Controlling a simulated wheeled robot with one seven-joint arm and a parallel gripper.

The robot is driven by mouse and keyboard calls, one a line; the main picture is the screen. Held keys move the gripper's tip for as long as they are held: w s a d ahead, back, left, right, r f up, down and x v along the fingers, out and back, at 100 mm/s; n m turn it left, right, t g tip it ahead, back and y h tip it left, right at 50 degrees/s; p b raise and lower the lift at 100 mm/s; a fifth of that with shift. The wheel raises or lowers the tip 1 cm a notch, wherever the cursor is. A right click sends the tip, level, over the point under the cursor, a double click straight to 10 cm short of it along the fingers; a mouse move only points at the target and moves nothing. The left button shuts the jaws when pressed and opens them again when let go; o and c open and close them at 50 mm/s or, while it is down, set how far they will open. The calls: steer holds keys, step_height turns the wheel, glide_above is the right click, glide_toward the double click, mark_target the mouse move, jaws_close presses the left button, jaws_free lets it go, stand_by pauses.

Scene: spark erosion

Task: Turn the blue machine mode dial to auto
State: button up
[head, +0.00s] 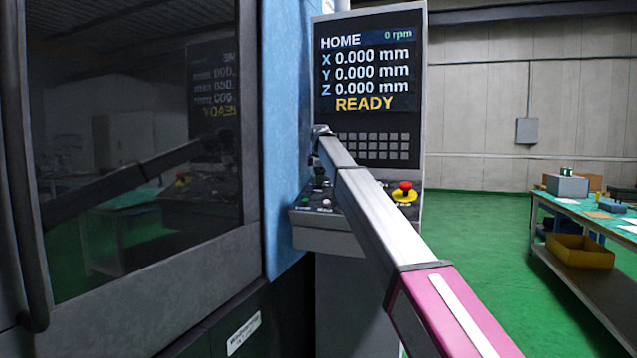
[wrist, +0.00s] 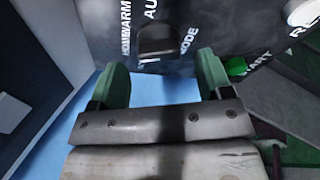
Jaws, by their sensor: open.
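The mode dial (wrist: 157,42) is a dark knob on the control panel in the wrist view. The lettering beside it reads MODE, with a partly cut-off AU label above it and WARM to its upper left. I cannot tell which label the knob points to. My gripper (wrist: 160,61) is open, its two green fingers spread to the left and right below the knob, with nothing between them. The fingertips appear just short of the knob.
A green start button (wrist: 235,67) sits close to the right finger, and a white button (wrist: 302,13) is farther right. The panel also has a red emergency stop (head: 405,190). The screen (head: 365,70) reads HOME and READY. The blue machine side (head: 285,130) stands close left.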

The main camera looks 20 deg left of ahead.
steer(key=shift+x, duration=1.25)
steer(key=c, duration=0.9)
steer(key=shift+m, duration=0.4)
steer(key=m+t, duration=0.1)
steer(key=m, duration=0.2)
steer(key=shift+m, duration=0.4)
steer(key=m, duration=0.4)
steer(key=shift+m+t, duration=0.3)
steer(key=m, duration=0.4)
steer(key=shift+m+t+h, duration=0.3)
steer(key=shift+t, duration=0.1)
steer(key=m, duration=0.4)
steer(key=shift+h, duration=0.3)
steer(key=shift+m, duration=0.4)
